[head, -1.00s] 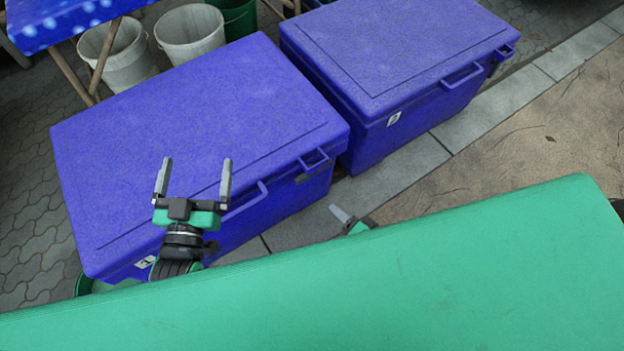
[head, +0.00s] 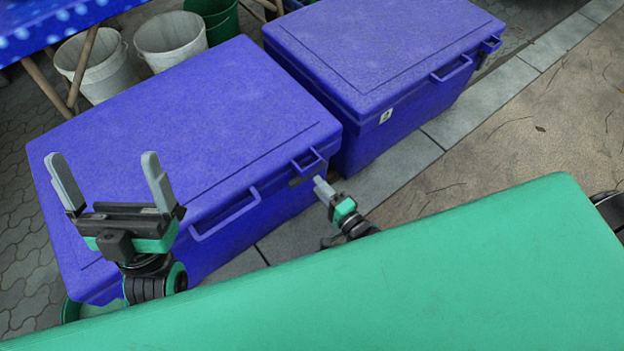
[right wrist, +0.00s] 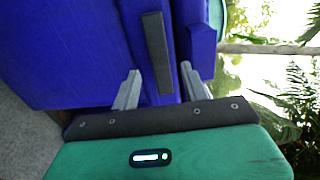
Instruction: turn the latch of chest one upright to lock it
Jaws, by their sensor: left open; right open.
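Two blue chests with lids closed show in the head view: a nearer one (head: 180,130) and a farther one (head: 385,50). I cannot tell which is chest one by any label. My right gripper (head: 322,190) is at the nearer chest's front right corner, below the lid notch, beside a dark latch (head: 300,180). In the right wrist view the latch is a dark grey bar (right wrist: 156,50) on the blue wall, between the open fingers of the right gripper (right wrist: 160,86); contact cannot be told. My left gripper (head: 108,185) is open and empty above the nearer chest's lid.
A green surface (head: 420,270) fills the front of the head view. White buckets (head: 170,38) and a blue-covered table (head: 50,20) stand at the back left. Paving and sandy ground (head: 540,120) are clear at the right.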

